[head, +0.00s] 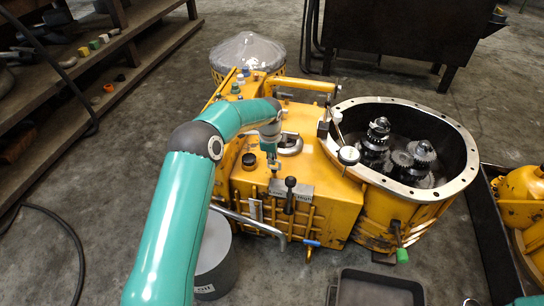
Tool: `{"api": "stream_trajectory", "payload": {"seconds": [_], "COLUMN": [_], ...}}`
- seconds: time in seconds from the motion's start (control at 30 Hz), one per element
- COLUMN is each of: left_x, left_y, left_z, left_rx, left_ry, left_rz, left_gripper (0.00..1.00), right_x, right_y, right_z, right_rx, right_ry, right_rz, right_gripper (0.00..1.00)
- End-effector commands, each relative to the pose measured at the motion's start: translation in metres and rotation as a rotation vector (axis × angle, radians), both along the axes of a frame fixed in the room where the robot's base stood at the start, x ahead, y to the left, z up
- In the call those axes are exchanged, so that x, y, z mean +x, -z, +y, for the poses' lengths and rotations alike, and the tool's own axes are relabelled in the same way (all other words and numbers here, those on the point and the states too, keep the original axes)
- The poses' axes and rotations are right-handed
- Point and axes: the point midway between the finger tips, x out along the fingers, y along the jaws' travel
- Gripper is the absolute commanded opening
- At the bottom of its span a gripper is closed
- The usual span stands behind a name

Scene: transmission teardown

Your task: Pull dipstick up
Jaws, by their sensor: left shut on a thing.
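The yellow transmission housing (330,208) stands on the floor in the middle of the head view. My left gripper (273,167) reaches down over the front left of its top face. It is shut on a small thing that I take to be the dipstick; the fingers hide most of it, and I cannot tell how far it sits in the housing. A lever with a black knob (290,183) stands just right of the fingertips.
An open bell housing with gears (378,140) is at the right of the transmission. A grey drum (212,262) stands at the front left, and a dark tray (375,290) lies at the front. Wooden shelves (85,65) run along the left. A dark bench (405,30) stands behind.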

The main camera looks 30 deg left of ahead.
Motion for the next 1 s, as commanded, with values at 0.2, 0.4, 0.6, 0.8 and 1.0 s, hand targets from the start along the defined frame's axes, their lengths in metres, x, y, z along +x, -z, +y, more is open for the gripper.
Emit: {"api": "stream_trajectory", "payload": {"seconds": [0.2,0.4,0.6,0.8,1.0], "left_x": [0.0,0.001,0.0,0.0,0.0], "left_y": [-0.007,-0.043,-0.088,-0.112,-0.111], "left_z": [0.0,0.0,-0.001,-0.001,-0.001], "left_rx": [0.0,0.0,0.0,0.0,-0.001], "left_ry": [0.0,-0.001,0.0,0.001,0.001], "left_rz": [0.0,-0.001,0.0,0.002,0.003], "left_gripper": [0.0,0.0,0.0,0.0,0.0], "right_x": [0.0,0.0,0.0,0.0,0.0], "right_y": [-0.006,-0.035,-0.071,-0.09,-0.088], "right_z": [0.0,0.0,0.0,0.0,0.0], "right_rx": [0.0,0.0,0.0,0.0,0.0], "right_ry": [0.0,0.0,0.0,0.0,0.0], "right_rz": [0.0,0.0,0.0,0.0,0.0], "right_gripper": [0.4,0.4,0.4,0.4,0.4]}}
